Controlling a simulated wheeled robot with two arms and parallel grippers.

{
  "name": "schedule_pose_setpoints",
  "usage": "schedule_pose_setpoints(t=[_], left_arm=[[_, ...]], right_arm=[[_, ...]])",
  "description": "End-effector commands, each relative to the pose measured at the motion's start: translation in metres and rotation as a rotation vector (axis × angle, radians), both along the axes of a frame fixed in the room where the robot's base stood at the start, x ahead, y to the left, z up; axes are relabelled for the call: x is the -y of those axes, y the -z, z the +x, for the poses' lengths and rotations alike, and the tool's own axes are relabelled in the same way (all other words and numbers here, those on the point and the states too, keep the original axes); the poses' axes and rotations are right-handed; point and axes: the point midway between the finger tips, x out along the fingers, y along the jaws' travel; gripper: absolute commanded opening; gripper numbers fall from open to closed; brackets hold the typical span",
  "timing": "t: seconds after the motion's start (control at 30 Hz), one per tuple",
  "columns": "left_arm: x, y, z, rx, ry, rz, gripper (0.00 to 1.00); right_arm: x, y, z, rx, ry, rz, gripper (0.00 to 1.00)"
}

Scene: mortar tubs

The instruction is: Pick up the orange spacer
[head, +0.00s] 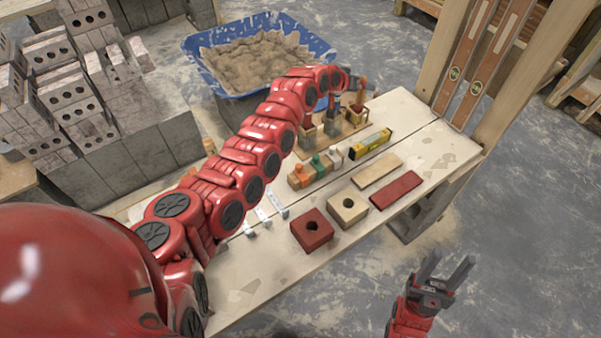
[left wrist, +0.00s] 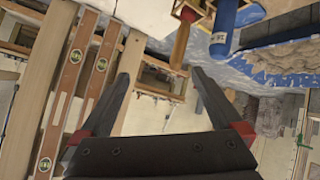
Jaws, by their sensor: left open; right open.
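The orange spacer (head: 298,178) appears as a small orange block with a knob, at the left end of a short row of coloured blocks on the workbench in the head view. My left arm reaches over the bench behind the row. Its gripper (head: 354,82) is small and partly lost among the tool handles there; in the left wrist view the gripper (left wrist: 161,76) is open and empty between its fingers. The orange spacer is not seen in that wrist view. My right gripper (head: 447,272) is open and empty, off the bench's front edge, well apart from the spacer.
The workbench (head: 265,283) also holds a green spacer (head: 317,165), a yellow level (head: 370,143), a red holed block (head: 312,230), a pale holed block (head: 346,208) and a red slab (head: 396,189). A blue mortar tub (head: 205,70) stands behind. Grey bricks (head: 120,155) are stacked left.

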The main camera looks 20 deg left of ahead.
Motion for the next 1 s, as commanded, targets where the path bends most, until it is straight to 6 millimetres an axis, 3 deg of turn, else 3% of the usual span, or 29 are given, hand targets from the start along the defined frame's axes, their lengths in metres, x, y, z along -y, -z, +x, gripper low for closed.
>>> schedule_pose_setpoints(t=[0.07, 0.2, 0.3, 0.4, 0.57, 1.0], left_arm=[[-0.004, 0.004, -0.032, -0.179, 0.082, 0.113, 1.00], [-0.035, 0.018, -0.105, -0.499, 0.162, 0.310, 1.00], [-0.062, 0.019, -0.148, -0.667, 0.174, 0.414, 1.00], [-0.080, 0.018, -0.176, -0.775, 0.174, 0.478, 1.00], [-0.091, 0.028, -0.191, -0.833, 0.171, 0.507, 1.00], [-0.093, 0.125, -0.190, -0.827, 0.174, 0.503, 1.00]], right_arm=[[0.000, 0.002, 0.000, 0.000, 0.000, 0.000, 0.50], [0.000, 0.004, 0.000, 0.000, 0.000, 0.000, 0.50], [0.000, 0.005, 0.000, 0.000, 0.000, 0.000, 0.50], [0.000, 0.005, 0.000, 0.000, 0.000, 0.000, 0.50], [0.000, 0.001, 0.000, 0.000, 0.000, 0.000, 0.50], [0.000, -0.008, 0.000, 0.000, 0.000, 0.000, 0.50]])
